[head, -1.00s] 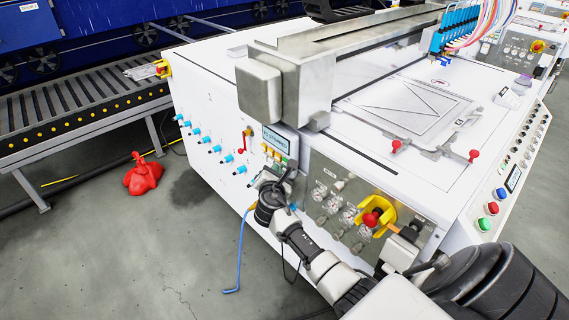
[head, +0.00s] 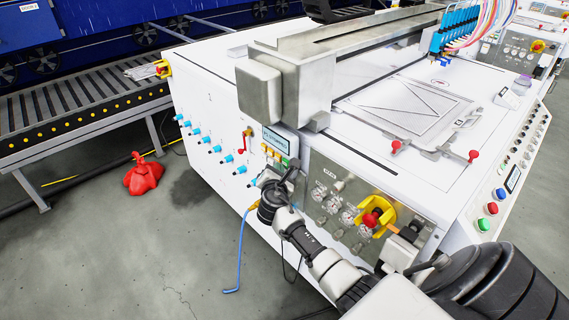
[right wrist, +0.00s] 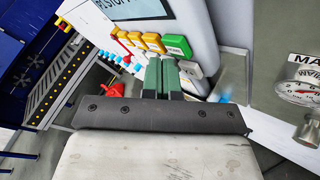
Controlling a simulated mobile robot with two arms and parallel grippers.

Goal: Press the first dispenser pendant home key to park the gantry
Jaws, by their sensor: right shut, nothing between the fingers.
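The dispenser pendant (head: 276,141) hangs on the front left of the white machine, with a lit display above a row of coloured keys. In the right wrist view the pendant (right wrist: 196,25) shows yellow-orange keys (right wrist: 153,42) and a green key (right wrist: 177,46); I cannot read a home label. My right gripper (right wrist: 161,60) is shut and empty, its green fingers pointing at the lower edge of the keys by the green one. Whether the tips touch a key I cannot tell. In the head view my right gripper (head: 281,172) is just below the pendant, partly hidden by its wrist. My left gripper is out of view.
A yellow-ringed red emergency stop (head: 372,218) and gauges (head: 347,213) lie right of the pendant. The gantry beam (head: 345,48) spans the machine above. Blue fittings (head: 216,148) stick out at left. A red heap (head: 143,178) lies on the floor near the conveyor (head: 75,105).

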